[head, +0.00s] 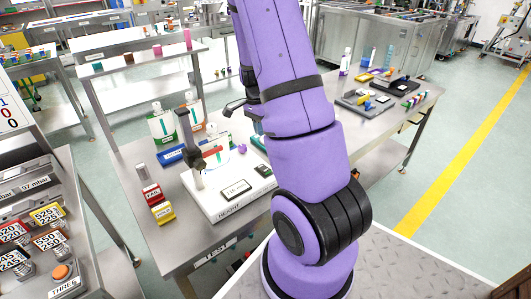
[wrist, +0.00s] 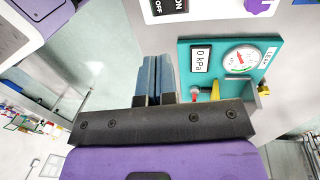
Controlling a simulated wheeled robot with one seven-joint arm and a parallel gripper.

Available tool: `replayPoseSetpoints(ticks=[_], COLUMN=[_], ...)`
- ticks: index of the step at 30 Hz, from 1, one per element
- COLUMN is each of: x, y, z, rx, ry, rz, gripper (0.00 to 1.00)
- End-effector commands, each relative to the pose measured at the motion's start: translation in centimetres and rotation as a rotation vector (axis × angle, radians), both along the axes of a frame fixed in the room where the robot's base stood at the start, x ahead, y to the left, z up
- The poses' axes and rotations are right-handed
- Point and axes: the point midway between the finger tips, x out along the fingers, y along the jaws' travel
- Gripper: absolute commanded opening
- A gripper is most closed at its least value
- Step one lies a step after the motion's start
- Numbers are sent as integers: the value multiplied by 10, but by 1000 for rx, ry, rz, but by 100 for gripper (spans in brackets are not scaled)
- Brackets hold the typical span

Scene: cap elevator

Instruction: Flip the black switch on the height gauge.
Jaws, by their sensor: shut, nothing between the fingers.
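The height gauge (head: 214,209) is a white base marked HEIGHT on the table in the head view, with a small display, a post and a dark arm. A small dark part at its right edge looks like the black switch (head: 263,171). In the wrist view the black switch (wrist: 168,5), marked OFF and ON, shows on the white base (wrist: 205,10) at the top edge, partly cut off. My gripper (wrist: 155,58) is shut and empty, its blue fingers pointing toward the white base and apart from the switch in the picture. In the head view my arm hides most of the gripper.
A teal panel (wrist: 225,62) with a round dial and a 0 kPa display stands right of my fingers. A purple knob (head: 241,148) sits near the base. Red (head: 152,194) and yellow (head: 162,213) labelled blocks stand at the table's left edge.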

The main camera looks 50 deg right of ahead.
Motion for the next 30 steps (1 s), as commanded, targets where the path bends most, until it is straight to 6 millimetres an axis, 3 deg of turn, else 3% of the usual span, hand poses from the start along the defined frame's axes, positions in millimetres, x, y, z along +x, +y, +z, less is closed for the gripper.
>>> replayPoseSetpoints(ticks=[8, 24, 30], x=[-2, -19, -22], y=[0, 4, 5], z=[-9, -102, -127], rx=[0, 2, 1], ry=[1, 3, 1], rz=[0, -2, -1], gripper=[0, 0, 0])
